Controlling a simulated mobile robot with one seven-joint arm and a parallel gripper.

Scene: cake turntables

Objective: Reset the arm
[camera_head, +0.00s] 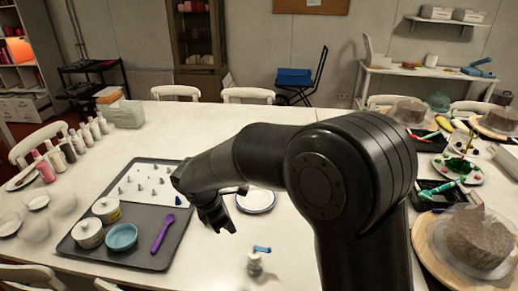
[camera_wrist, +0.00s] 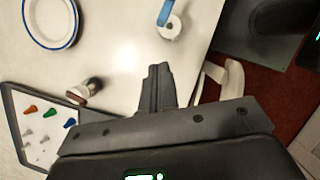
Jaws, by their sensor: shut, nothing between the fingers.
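My arm spans the middle of the head view, bent over the white table (camera_head: 285,255). My gripper (camera_head: 226,226) is above the table, just right of the dark tray (camera_head: 150,258). In the wrist view my gripper (camera_wrist: 157,70) shows its fingers together, with nothing between them. The fingers point over bare table and touch nothing that I can see.
The tray holds a blue bowl (camera_head: 122,237), two lidded jars, a purple spoon (camera_head: 163,234) and small piping tips. A white plate (camera_head: 255,201) and a blue-handled white item (camera_head: 255,262) are near my gripper. A wrapped cake (camera_head: 470,240) stands at right.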

